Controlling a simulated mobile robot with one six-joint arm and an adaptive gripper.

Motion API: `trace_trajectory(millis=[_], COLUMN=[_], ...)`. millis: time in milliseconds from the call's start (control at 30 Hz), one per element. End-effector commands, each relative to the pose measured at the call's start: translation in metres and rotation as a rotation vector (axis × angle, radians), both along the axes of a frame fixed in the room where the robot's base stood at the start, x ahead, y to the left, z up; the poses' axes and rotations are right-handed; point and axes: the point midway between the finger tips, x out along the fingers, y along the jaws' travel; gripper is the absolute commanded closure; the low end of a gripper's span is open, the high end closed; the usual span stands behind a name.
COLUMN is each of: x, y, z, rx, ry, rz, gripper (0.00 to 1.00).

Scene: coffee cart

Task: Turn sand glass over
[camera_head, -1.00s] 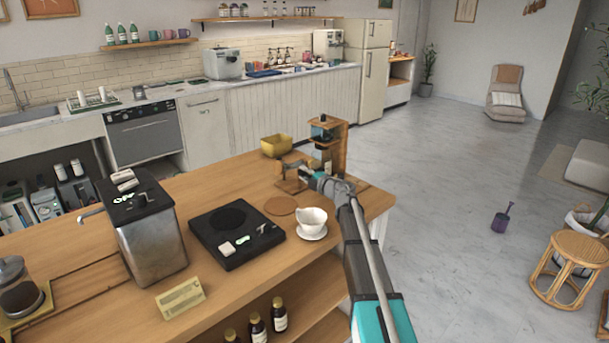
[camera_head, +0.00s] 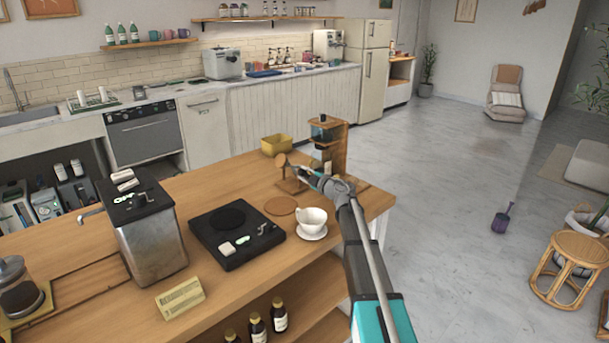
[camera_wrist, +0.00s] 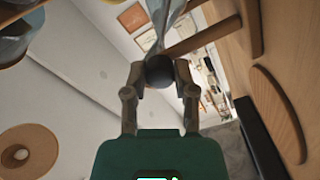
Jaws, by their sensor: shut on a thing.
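My gripper (camera_head: 300,172) is at the far right part of the wooden counter, beside a small wooden stand (camera_head: 289,187). In the wrist view my gripper (camera_wrist: 159,74) is shut on the dark, rounded end of the sand glass (camera_wrist: 160,68). Its pale bluish glass body (camera_wrist: 168,18) extends away past the fingertips. A wooden rod, apparently of the stand (camera_wrist: 205,38), passes close beside the glass. Whether the sand glass still touches the stand cannot be told. In the head view the sand glass is too small and covered to make out clearly.

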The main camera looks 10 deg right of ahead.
Motion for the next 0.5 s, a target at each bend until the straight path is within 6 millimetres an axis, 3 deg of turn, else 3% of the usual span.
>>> trace_trajectory(millis=[133, 167, 300, 333, 500], x=[0.0006, 0.0006, 0.0004, 0.0004, 0.0001], y=[-0.0006, -0.0006, -0.0005, -0.0004, -0.0002], z=[-0.0001, -0.0001, -0.0001, -0.0001, -0.0001], rx=[-0.001, -0.002, -0.002, -0.002, -0.002], ry=[0.0, -0.001, -0.001, -0.001, -0.001], rz=[-0.002, -0.002, -0.001, -0.001, -0.001], gripper=[1.0, 0.61, 0.35, 0.31, 0.31])
